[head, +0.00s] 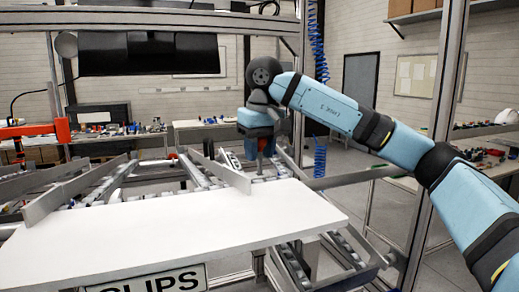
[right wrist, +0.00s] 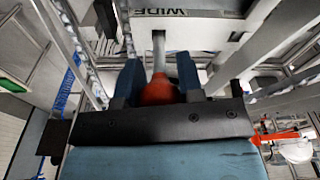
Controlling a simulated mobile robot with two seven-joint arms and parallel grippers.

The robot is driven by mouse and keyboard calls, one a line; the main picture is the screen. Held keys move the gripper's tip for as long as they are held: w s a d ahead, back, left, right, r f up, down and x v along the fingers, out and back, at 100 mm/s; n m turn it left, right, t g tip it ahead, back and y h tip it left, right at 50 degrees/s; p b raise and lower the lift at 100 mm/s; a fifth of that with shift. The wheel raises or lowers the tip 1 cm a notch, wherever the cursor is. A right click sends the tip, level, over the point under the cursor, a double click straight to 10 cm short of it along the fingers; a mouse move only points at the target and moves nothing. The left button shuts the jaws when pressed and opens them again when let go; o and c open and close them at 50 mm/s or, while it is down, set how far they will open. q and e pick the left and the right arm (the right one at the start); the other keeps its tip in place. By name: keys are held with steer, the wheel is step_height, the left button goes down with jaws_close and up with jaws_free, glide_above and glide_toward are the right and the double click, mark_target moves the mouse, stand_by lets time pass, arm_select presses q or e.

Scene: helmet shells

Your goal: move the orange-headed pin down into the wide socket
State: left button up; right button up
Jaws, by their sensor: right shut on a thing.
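The orange-headed pin (right wrist: 158,90) is between the two blue fingers of my right gripper (right wrist: 157,82) in the right wrist view. The gripper is shut on its orange head, and the grey shank (right wrist: 158,48) sticks out beyond the fingers. Near the shank's far end is a panel with a "WIDE" label (right wrist: 174,12). In the head view my right gripper (head: 262,150) points down behind the white board, with a bit of orange-red (head: 267,145) showing. My left gripper is not in view.
A white board (head: 190,225) marked "CLIPS" fills the front. Slanted metal plates (head: 222,172) and roller rails (head: 90,185) lie behind and left of it. A metal post (head: 437,130) stands at right, close to my right arm. Metal rails also flank the gripper in the wrist view.

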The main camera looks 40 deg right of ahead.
steer(key=o, duration=1.1)
steer(key=r, duration=0.4)
steer(key=s+r, duration=0.1)
steer(key=r, duration=0.4)
steer(key=r+p, duration=0.1)
steer(key=r, duration=0.3)
steer(key=shift+s+a+r, duration=0.1)
steer(key=shift+s+r, duration=0.25)
steer(key=shift+r, duration=0.05)
steer(key=shift+f, duration=0.1)
